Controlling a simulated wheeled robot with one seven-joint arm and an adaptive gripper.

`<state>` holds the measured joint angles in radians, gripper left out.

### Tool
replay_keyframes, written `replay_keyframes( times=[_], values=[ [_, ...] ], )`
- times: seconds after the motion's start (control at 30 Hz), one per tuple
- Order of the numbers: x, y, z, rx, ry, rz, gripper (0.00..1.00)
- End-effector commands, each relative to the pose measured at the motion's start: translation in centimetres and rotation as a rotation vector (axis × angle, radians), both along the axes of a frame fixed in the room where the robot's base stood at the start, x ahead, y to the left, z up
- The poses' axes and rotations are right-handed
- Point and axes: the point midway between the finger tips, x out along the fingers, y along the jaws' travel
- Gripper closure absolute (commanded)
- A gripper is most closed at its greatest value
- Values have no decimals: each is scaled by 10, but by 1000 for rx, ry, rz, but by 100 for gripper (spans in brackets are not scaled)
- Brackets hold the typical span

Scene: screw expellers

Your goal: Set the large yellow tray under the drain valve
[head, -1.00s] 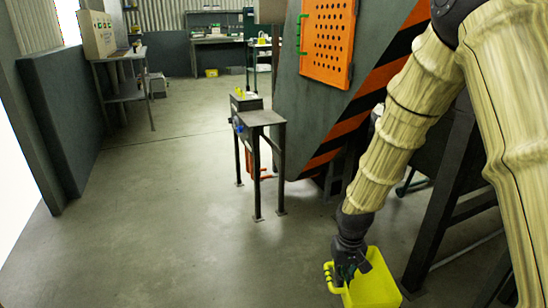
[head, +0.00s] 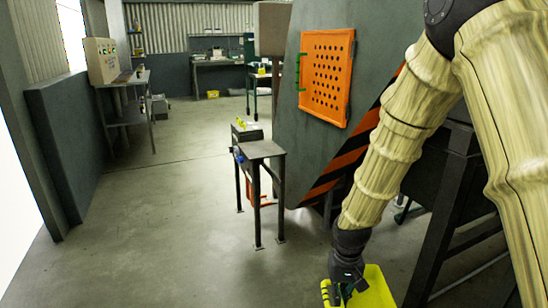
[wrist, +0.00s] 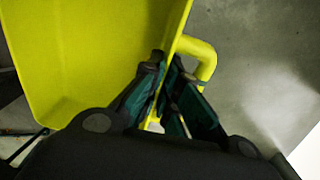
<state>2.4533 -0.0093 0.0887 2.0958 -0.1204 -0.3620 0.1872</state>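The large yellow tray (head: 376,289) is at the bottom of the head view, partly cut off by the frame edge. Its inside wall (wrist: 80,60) fills the upper left of the wrist view. My gripper (head: 346,288) is at the tray's left end, by its yellow handle (wrist: 207,58). In the wrist view my gripper's fingers (wrist: 166,80) lie close on both sides of the tray's rim by the handle, and look closed on it. I cannot pick out the drain valve for sure; a small blue part (head: 239,156) shows on a metal stand.
The metal stand (head: 260,150) is ahead at the centre. A large grey machine (head: 310,160) with an orange perforated panel (head: 325,75) stands behind it to the right. A dark steel frame (head: 440,225) is right of the tray. The floor (head: 150,225) at left is open.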

Motion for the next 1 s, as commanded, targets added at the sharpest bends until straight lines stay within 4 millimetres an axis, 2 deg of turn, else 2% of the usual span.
replay_keyframes(
  times=[0.03,1.0],
  values=[
    [-1,0,13,0,2,0,100],
    [-12,0,107,3,3,-1,100]
  ],
)
